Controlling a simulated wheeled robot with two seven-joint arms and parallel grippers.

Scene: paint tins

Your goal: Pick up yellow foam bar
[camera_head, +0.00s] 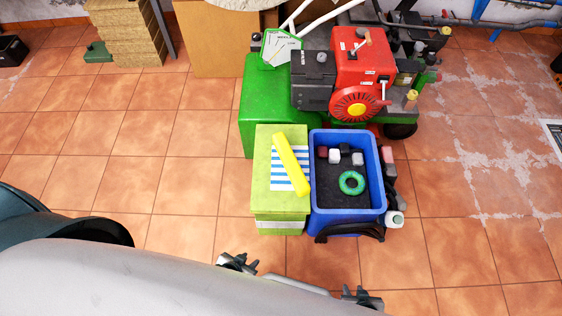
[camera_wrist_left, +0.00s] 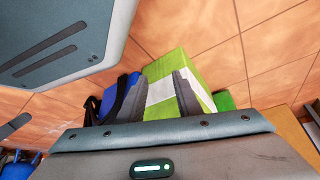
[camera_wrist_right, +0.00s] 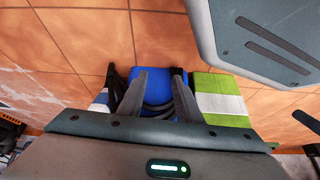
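A yellow foam bar (camera_head: 291,164) lies at a slant on top of a lime-green box (camera_head: 265,200), over a blue-and-white striped patch (camera_head: 284,180). Its near end reaches the box's right edge beside the blue crate. My left gripper (camera_head: 238,262) is near the front of the green box, apart from the bar; in the left wrist view its fingers (camera_wrist_left: 155,82) are spread and empty. My right gripper (camera_head: 361,298) is lower right, in front of the crate; in the right wrist view its fingers (camera_wrist_right: 160,80) are spread and empty. The bar is not visible in either wrist view.
A blue crate (camera_head: 379,165) holds a green ring (camera_head: 351,182) and several small blocks. A black strap (camera_head: 350,233) hangs at its front, with a white cup-like item (camera_head: 395,219) beside it. A red and green machine (camera_head: 358,75) stands behind.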

